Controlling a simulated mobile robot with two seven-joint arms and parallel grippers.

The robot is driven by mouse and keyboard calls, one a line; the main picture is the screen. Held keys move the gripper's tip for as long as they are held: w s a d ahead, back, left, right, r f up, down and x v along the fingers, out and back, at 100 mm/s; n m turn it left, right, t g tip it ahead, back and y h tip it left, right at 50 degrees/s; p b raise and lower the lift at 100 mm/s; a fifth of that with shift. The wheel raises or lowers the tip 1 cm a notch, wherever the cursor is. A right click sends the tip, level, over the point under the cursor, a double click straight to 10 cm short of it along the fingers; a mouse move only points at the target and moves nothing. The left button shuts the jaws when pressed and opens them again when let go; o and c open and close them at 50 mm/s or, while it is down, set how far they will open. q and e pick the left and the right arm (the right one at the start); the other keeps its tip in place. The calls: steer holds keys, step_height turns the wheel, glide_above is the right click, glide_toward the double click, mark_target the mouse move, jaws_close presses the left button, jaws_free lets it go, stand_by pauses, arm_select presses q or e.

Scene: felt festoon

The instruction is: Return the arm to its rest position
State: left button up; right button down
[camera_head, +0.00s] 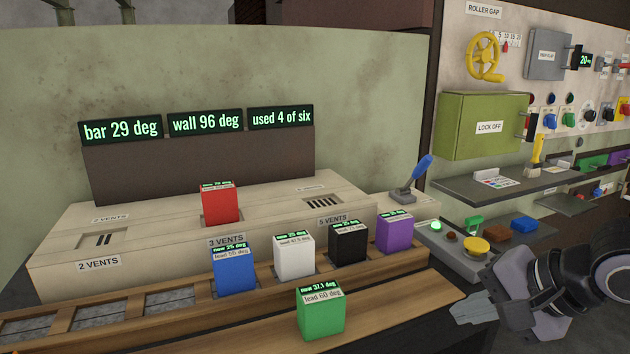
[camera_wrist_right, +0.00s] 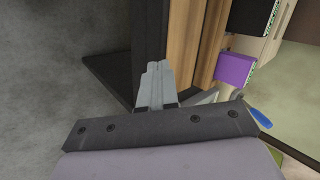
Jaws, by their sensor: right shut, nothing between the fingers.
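My right gripper (camera_head: 468,311) shows at the lower right in the head view, just right of the wooden rack (camera_head: 420,301). Its grey fingers are together and empty, and they point left. In the right wrist view the closed fingers (camera_wrist_right: 154,88) lie over a dark surface beside the wooden edge. No block touches the fingers. My left gripper is not in view.
A green block (camera_head: 320,314) stands on the front ledge. Blue (camera_head: 234,273), white (camera_head: 294,258), black (camera_head: 347,243) and purple (camera_head: 394,233) blocks stand in the rack. A red block (camera_head: 220,206) sits on the vented bench. A control box with a yellow button (camera_head: 476,246) is near my right arm.

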steer(key=s+a+m+g+y, duration=0.3)
steer(key=s+a+m+y, duration=0.4)
steer(key=a+m+y, duration=0.45)
steer(key=w+d+f+n+t+h, duration=0.1)
steer(key=d+f+n+t+h, duration=0.3)
steer(key=n, duration=0.7)
steer(key=w+d+f+n+t+h, duration=0.1)
steer(key=f+n+t+h, duration=0.35)
steer(key=n, duration=0.75)
steer(key=w+d+f+n+t+h, duration=0.25)
steer(key=f+n+t, duration=0.25)
steer(key=f+n, duration=0.45)
steer(key=s+d+f+m+g+h, duration=0.25)
steer(key=s+f+m+g, duration=0.55)
steer(key=s+f, duration=0.6)
arm_select(q)
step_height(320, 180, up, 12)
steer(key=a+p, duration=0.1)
steer(key=p, duration=1.3)
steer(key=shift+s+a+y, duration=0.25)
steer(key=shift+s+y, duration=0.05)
arm_select(e)
step_height(320, 180, up, 12)
steer(key=w+d+t, duration=0.1)
steer(key=shift+f+m+h, duration=0.25)
steer(key=shift+m+h, duration=0.05)
steer(key=shift+h, duration=0.1)
